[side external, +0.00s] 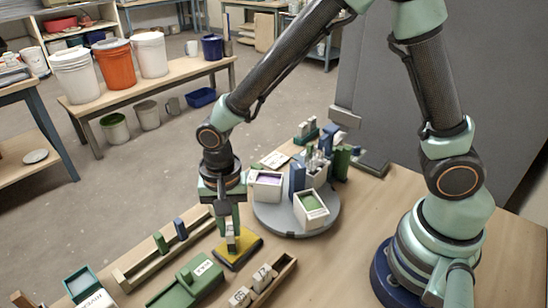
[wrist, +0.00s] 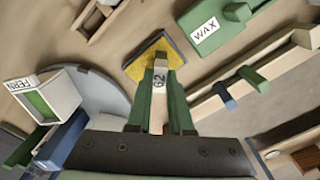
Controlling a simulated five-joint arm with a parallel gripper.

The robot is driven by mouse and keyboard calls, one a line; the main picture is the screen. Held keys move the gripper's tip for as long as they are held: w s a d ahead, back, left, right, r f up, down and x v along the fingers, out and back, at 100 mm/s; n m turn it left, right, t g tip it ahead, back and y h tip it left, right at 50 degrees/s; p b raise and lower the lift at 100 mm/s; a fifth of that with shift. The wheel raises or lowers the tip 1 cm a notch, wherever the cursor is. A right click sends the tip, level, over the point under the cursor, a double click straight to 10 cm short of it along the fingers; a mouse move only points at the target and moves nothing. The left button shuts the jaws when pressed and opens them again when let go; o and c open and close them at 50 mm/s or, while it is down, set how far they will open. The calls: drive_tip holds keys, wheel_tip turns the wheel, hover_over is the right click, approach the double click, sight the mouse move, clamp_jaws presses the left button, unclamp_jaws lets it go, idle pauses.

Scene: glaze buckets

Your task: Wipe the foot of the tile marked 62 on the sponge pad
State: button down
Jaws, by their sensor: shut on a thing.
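The tile marked 62 (wrist: 159,82) is pale and is held between the green fingers of my gripper (wrist: 160,100). In the side view the tile (side external: 231,240) hangs upright below my gripper (side external: 230,222). In the side view the pad (side external: 248,251) lies on the table directly under the tile. The tile's foot is over the pad's top, at or very near it; I cannot tell whether they touch.
A green WAX box (side external: 187,284), a wooden rail (side external: 140,274) with green and blue pieces, and a rack (side external: 275,284) of tiles stand nearby.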

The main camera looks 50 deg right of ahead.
drive_tip(key=shift+a+f, duration=0.1)
drive_tip(key=shift+a, duration=0.1)
drive_tip(key=shift+r, duration=3.1)
drive_tip(key=shift+s, duration=0.1)
